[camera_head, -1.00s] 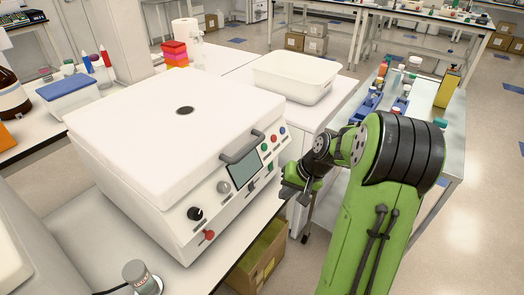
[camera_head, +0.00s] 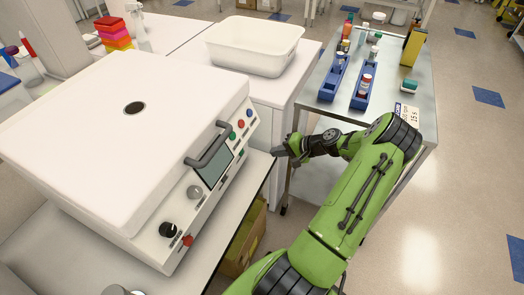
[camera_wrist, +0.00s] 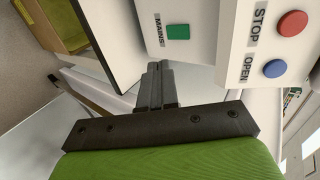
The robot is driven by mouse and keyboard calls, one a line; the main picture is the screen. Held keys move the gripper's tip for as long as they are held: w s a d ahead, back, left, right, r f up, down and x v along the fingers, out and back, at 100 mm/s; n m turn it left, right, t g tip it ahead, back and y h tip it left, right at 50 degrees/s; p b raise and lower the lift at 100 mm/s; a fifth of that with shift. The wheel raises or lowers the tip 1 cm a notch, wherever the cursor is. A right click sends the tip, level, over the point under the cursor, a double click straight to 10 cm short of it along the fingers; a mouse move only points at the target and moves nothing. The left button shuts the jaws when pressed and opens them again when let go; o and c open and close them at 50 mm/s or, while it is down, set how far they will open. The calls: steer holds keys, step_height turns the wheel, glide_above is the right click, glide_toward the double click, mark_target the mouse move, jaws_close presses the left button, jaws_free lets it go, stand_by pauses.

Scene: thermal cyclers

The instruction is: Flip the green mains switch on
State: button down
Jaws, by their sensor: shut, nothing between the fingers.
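The green mains switch (camera_wrist: 178,32) is a small green rectangle beside a MAINS label (camera_wrist: 159,31) on a white panel in the wrist view. The panel is the front of a large white machine (camera_head: 95,110) with a grey handle and a screen. My gripper (camera_wrist: 154,66) is shut and empty, its dark fingers pointing toward the panel. The fingertips appear just below and left of the switch in the wrist view, apparently apart from it. In the head view my gripper (camera_head: 277,152) is just right of the panel's far end.
A red STOP button (camera_wrist: 292,23) and a blue OPEN button (camera_wrist: 275,68) are close by on the panel. A black knob (camera_head: 168,230) and a red knob (camera_head: 188,240) are at its near end. A white tub (camera_head: 253,48) and a metal cart (camera_head: 425,110) stand beyond.

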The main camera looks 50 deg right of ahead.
steer(key=b, duration=0.2)
glide_toward(242, 153)
step_height(242, 153, down, 3)
steer(key=w, duration=0.1)
steer(key=w+a, duration=0.1)
steer(key=w, duration=0.1)
steer(key=w+b, duration=0.1)
steer(key=w, duration=0.1)
steer(key=shift+a+f, duration=0.3)
steer(key=shift+f, duration=0.1)
